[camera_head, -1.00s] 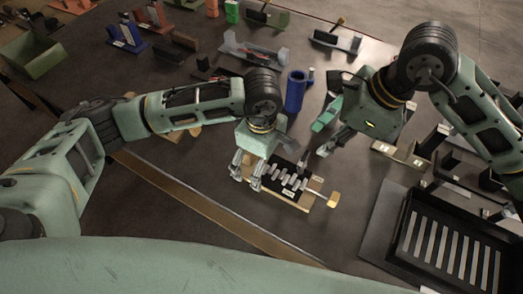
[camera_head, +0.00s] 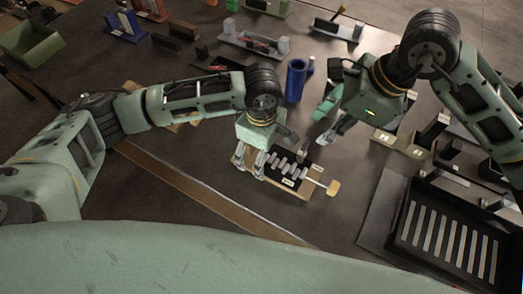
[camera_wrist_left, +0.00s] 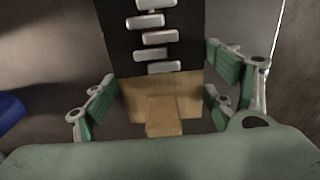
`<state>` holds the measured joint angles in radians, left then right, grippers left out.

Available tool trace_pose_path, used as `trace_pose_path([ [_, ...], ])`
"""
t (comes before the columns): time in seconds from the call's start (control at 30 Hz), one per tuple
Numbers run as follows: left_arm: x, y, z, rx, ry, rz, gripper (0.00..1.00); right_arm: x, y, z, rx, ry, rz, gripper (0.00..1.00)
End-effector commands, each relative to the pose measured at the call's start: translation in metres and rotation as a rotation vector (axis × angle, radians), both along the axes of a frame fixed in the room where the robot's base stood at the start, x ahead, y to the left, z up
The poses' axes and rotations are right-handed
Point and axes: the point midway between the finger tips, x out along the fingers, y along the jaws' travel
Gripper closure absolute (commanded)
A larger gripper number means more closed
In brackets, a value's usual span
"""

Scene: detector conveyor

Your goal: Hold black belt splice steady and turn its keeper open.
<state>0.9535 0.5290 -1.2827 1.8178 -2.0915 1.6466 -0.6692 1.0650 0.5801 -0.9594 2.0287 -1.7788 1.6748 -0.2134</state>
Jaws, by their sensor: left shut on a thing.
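The black belt splice (camera_head: 296,181) lies on a tan base on the dark table, with a row of silver metal clips across it. It also shows in the left wrist view (camera_wrist_left: 124,50). A thin rod ends in a tan tab (camera_head: 333,188), probably the keeper, at the right. My left gripper (camera_head: 262,170) is shut on the splice's near-left end; in the wrist view its fingers flank the tan base block (camera_wrist_left: 165,115), though contact is hard to see. My right gripper (camera_head: 318,128) is open and empty, above and beyond the splice, apart from the keeper.
A blue cylinder (camera_head: 295,80) stands behind the splice. A black slotted tray (camera_head: 395,228) is at the right, with tan and black fixtures (camera_head: 399,143) behind it. Several fixtures and a green bin (camera_head: 32,40) stand farther back.

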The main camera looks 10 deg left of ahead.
Motion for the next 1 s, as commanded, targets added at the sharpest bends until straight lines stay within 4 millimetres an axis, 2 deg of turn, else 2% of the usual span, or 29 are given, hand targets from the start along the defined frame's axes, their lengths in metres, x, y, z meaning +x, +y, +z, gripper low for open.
trace_pose_path([
  [0.03,0.000,0.000,0.000,0.000,-0.001,0.001,0.51,0.000,0.000,0.000,0.000,0.000,0.000,0.69],
  [0.2,0.000,0.000,0.000,0.000,-0.001,0.001,0.66,0.000,0.000,0.000,0.000,0.000,0.000,0.69],
  [0.27,0.000,0.000,0.000,0.000,-0.001,0.001,0.67,0.000,0.000,0.000,0.000,0.000,-0.001,0.72],
  [0.47,0.001,0.000,0.000,-0.001,-0.002,0.001,0.67,0.005,0.004,-0.002,-0.016,0.079,-0.107,0.73],
  [0.67,0.000,0.000,0.000,-0.001,-0.002,0.001,0.67,0.017,0.013,-0.005,-0.100,0.315,-0.467,0.73],
  [0.8,0.000,0.000,0.000,-0.001,-0.002,0.001,0.67,0.027,0.019,-0.003,-0.198,0.476,-0.794,0.73],
  [1.0,0.001,0.000,0.000,-0.001,-0.002,0.001,0.67,0.042,0.024,0.006,-0.341,0.629,-1.256,0.73],
])
